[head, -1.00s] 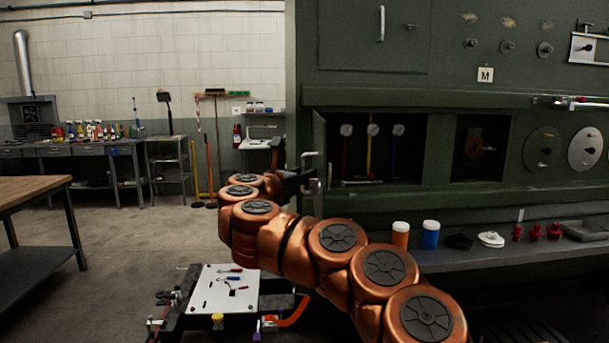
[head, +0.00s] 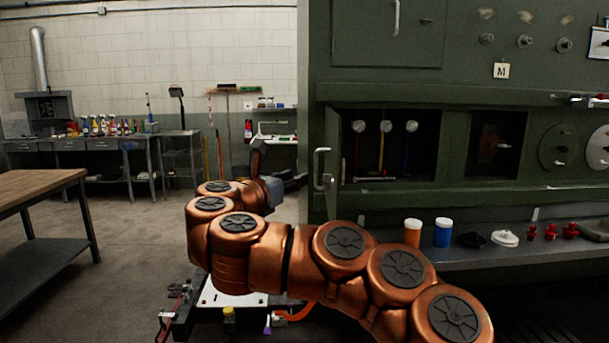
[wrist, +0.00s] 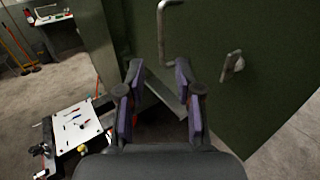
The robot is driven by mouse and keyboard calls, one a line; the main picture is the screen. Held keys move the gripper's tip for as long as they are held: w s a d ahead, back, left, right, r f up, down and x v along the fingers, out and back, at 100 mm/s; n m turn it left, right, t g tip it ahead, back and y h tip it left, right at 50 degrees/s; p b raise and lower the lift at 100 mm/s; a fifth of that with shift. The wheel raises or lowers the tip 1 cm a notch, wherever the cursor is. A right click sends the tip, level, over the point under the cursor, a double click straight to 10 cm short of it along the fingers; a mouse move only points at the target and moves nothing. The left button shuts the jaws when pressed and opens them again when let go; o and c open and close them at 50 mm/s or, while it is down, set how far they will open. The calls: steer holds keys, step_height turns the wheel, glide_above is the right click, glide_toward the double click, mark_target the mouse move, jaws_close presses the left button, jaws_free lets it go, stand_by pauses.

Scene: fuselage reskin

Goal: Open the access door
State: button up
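The access door (head: 332,150) is dark green and stands swung outward at the left side of the gauge recess. The head view sees it nearly edge-on. Its metal bar handle (head: 321,168) shows at its edge, and in the wrist view the handle (wrist: 162,35) is at the top middle. A small latch lever (wrist: 232,65) sits right of it on the green face. My gripper (head: 292,183) is left of the door. In the wrist view my gripper (wrist: 160,88) has its fingers spread and empty, below the handle and apart from it.
Inside the recess (head: 390,150) are several gauges and coloured tubes. Below it a shelf (head: 470,260) holds an orange and a blue bottle and small red parts. A white-topped cart (wrist: 78,128) stands low at left. Open floor (head: 130,240) and a wooden table (head: 40,185) lie further left.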

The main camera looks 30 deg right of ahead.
steer(key=shift+v, duration=0.95)
